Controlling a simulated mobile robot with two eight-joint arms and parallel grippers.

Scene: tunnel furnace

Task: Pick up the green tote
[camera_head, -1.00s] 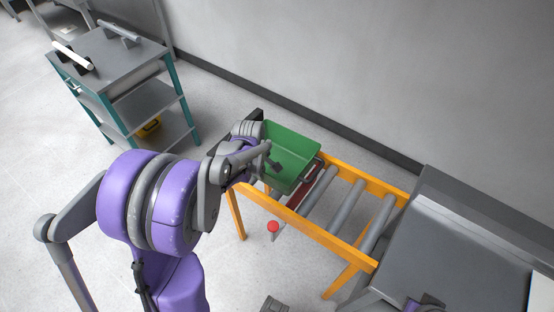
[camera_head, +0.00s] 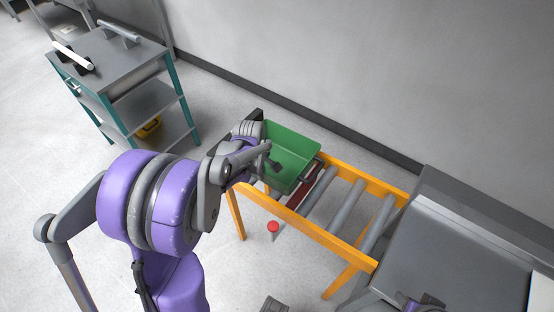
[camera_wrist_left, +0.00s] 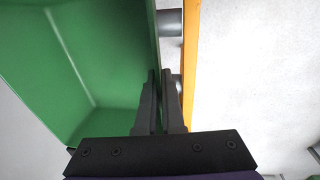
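The green tote (camera_head: 296,146) is an open box at the far left end of the orange-framed roller conveyor. It also shows in the left wrist view (camera_wrist_left: 105,50), filling the left side. My left gripper (camera_head: 276,163) reaches it from the left in the head view. In the left wrist view the two black fingers (camera_wrist_left: 160,75) are close together around the tote's wall, one inside and one outside, with only a thin gap. The arm hides part of the tote's left side.
The roller conveyor (camera_head: 322,230) runs to a grey metal machine (camera_head: 450,255) on the right. A red-topped button (camera_head: 273,226) stands at the conveyor's near side. A teal-framed cart (camera_head: 125,95) stands at the upper left. A grey wall is behind; the floor between is clear.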

